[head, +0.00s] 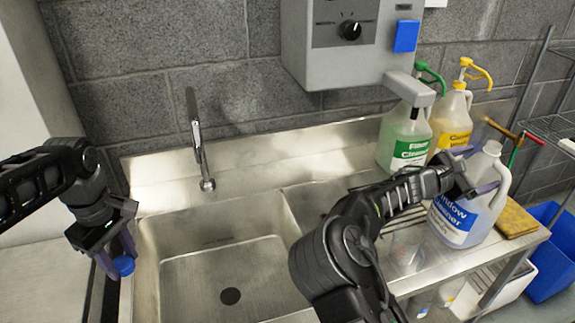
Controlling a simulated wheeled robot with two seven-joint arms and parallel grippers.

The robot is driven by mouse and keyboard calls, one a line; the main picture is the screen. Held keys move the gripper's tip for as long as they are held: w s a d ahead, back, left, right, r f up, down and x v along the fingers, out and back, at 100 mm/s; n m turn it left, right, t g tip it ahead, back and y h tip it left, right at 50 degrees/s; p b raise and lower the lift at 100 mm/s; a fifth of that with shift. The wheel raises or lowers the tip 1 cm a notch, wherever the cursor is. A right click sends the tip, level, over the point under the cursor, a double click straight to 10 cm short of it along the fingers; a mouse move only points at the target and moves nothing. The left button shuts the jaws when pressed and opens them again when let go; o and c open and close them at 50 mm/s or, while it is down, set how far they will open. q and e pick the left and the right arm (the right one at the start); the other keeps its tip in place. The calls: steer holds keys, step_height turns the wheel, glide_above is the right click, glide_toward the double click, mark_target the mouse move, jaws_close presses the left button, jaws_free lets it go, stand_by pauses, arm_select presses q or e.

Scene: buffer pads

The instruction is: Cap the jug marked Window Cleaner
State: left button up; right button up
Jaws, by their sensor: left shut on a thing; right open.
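The Window Cleaner jug (484,220), translucent white with a blue label, stands upright on the metal drainboard at the right. Its mouth (492,149) is bare, with no cap on it. My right gripper (476,169) is open at the jug's upper left side, its purple fingers close to the neck and shoulder. I cannot tell whether they touch it. My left gripper (116,260) is shut on a small blue cap (124,266), held at the sink's left edge, far from the jug.
A green-pump jug (402,145) and a yellow-pump jug (452,118) stand behind the Window Cleaner jug. A faucet (200,140) rises behind the sink basin (195,270). A grey dispenser (345,60) hangs on the wall.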

stand_by(0.6)
jaws_close()
steer(key=shift+r, duration=0.2)
stand_by(0.8)
